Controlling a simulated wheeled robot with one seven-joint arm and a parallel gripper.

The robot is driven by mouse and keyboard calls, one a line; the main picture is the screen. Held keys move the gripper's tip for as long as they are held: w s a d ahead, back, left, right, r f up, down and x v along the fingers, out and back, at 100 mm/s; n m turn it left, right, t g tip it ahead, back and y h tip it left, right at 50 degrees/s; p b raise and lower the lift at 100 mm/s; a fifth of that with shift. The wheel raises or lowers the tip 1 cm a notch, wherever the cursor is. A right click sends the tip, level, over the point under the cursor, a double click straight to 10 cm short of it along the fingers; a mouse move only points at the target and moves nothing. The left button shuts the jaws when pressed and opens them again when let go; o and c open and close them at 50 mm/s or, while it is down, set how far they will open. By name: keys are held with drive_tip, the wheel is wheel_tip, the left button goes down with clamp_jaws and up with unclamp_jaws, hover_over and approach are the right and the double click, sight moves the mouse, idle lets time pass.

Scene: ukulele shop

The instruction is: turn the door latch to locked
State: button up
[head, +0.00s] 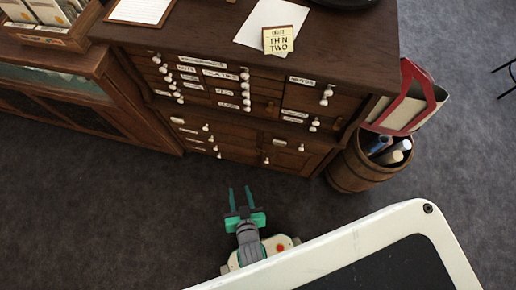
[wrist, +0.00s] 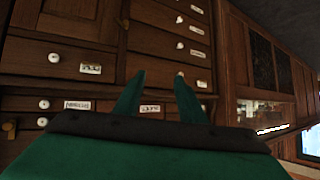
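My gripper (head: 240,199) shows in the head view with its two teal fingers apart and nothing between them. It is over the grey floor, in front of the wooden drawer cabinet (head: 230,160) and apart from it. In the wrist view, my gripper (wrist: 157,90) also has its fingers spread and empty, with the cabinet's drawers (wrist: 60,58) ahead of it. I cannot make out a door or a door latch in either view.
A barrel (head: 352,172) with rolled items stands at the cabinet's right end, beside a red-framed rack (head: 405,95). A glass-fronted wooden case (head: 60,85) stands at left. A sticky note (head: 279,41) is on the cabinet top. The floor (head: 110,220) at lower left is clear.

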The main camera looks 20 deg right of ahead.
drive_tip(key=w+d+f+m+g+h, duration=0.1)
drive_tip(key=w+d+f+m+g, duration=0.1)
drive_tip(key=w+d+f+g, duration=0.35)
drive_tip(key=w+d+f+m+g, duration=0.2)
drive_tip(key=w+d+f, duration=0.5)
drive_tip(key=w+f, duration=0.3)
drive_tip(key=w+x, duration=0.1)
drive_tip(key=x, duration=0.8)
drive_tip(key=shift+w, duration=0.5)
clamp_jaws()
